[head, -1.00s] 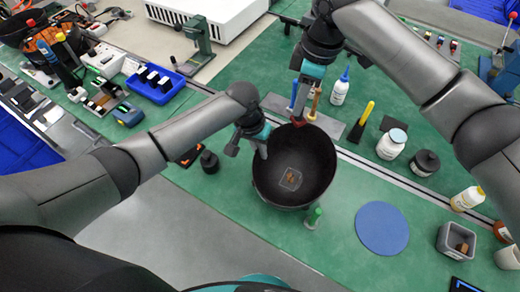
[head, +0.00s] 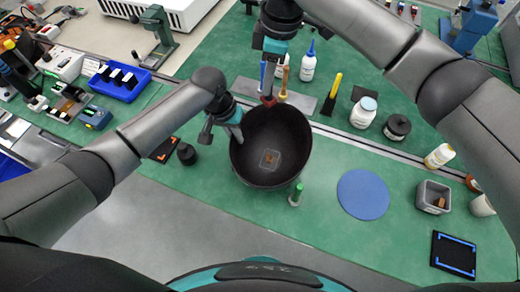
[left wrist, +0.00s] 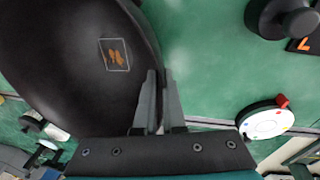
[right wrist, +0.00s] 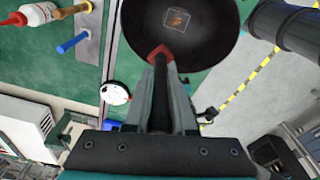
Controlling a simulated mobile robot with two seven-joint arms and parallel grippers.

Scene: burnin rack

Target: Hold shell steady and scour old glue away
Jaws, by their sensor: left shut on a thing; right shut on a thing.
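The shell (head: 290,140) is a dark round bowl on the green bench. A brown-orange glue patch (head: 270,158) inside a pale square outline lies on its inner floor; the patch also shows in the left wrist view (left wrist: 115,54). My left gripper (head: 237,132) is shut on the shell's left rim, with one finger on either side of the wall (left wrist: 160,88). My right gripper (head: 268,82) is shut on a dark tool with a red head (right wrist: 160,54). The red head is at the shell's far rim, away from the glue patch. Whether it touches the rim I cannot tell.
A green-handled tool (head: 297,194) stands close by the shell's near right side. A blue disc (head: 363,194), a grey bin (head: 425,197), a white jar (head: 363,112) and a dark jar (head: 397,128) are to the right. A black knob-shaped object (head: 187,153) is left.

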